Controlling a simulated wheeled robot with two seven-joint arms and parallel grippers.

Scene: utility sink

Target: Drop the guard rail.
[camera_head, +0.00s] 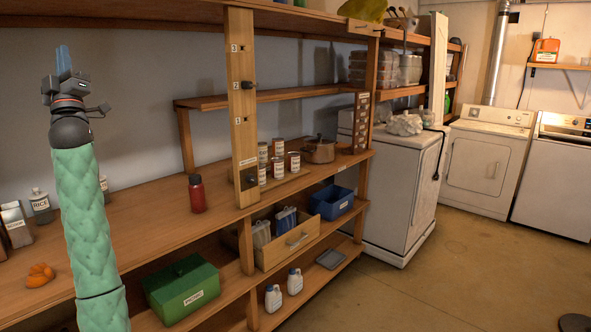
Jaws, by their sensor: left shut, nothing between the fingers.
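My left gripper (63,60) is raised at the upper left, in front of the grey wall, with its blue fingers together and empty. A small label on the board is too small to read. A horizontal wooden shelf or rail (215,102) runs behind the board at mid height. I cannot tell for sure which part is the guard rail. My right gripper is not in view.
The wooden counter (145,212) holds a red bottle (197,193), several cans (278,160), a pot (319,150) and an orange object (40,275).

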